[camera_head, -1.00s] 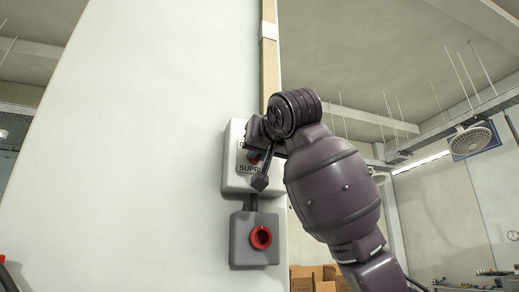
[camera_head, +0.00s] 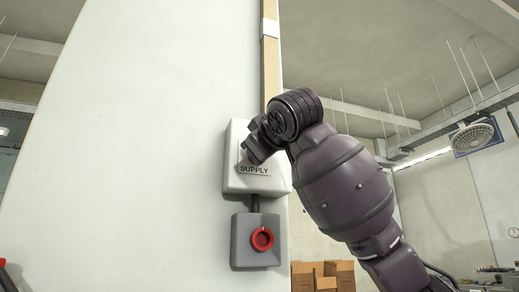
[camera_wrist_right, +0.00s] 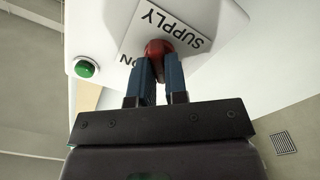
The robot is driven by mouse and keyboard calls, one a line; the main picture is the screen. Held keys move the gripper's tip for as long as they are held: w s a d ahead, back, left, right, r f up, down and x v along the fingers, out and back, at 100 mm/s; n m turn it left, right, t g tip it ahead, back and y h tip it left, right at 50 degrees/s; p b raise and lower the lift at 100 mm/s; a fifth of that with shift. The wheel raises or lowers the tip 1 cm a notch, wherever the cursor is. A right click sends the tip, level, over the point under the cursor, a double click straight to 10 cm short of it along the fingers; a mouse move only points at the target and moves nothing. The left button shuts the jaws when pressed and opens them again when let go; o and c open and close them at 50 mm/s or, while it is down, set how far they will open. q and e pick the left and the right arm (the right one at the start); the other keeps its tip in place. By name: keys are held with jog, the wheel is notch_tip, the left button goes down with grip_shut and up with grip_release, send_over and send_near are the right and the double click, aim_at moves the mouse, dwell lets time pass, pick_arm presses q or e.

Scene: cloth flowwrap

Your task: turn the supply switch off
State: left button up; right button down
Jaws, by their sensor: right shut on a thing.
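The supply switch box (camera_head: 232,170) is a white box on the pale panel, with a label (camera_head: 255,169) reading SUPPLY. In the right wrist view the switch's red knob (camera_wrist_right: 158,47) sits on the label plate (camera_wrist_right: 190,40), with part of the word ON showing beside it. My right gripper (camera_wrist_right: 158,68) has its two blue fingers shut on the red knob. In the head view my right gripper (camera_head: 248,154) covers the knob and the label's upper part. My left gripper is in neither view.
A green button (camera_wrist_right: 86,68) is on the box's face in the right wrist view. Below the box hangs a grey box (camera_head: 242,255) with a red ring-shaped button (camera_head: 262,239). Cardboard boxes (camera_head: 322,275) stand behind at the lower right. The panel left of the switch is clear.

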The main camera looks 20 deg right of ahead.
jog(key=shift+n, duration=0.5)
jog(key=c, duration=1.1)
grip_release()
jog(key=shift+c, duration=0.2)
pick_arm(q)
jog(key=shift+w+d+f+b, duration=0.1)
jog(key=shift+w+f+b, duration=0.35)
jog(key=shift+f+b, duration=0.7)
pick_arm(e)
jog(key=s, duration=1.1)
jog(key=shift+d+b, duration=0.2)
jog(key=shift+b, duration=0.1)
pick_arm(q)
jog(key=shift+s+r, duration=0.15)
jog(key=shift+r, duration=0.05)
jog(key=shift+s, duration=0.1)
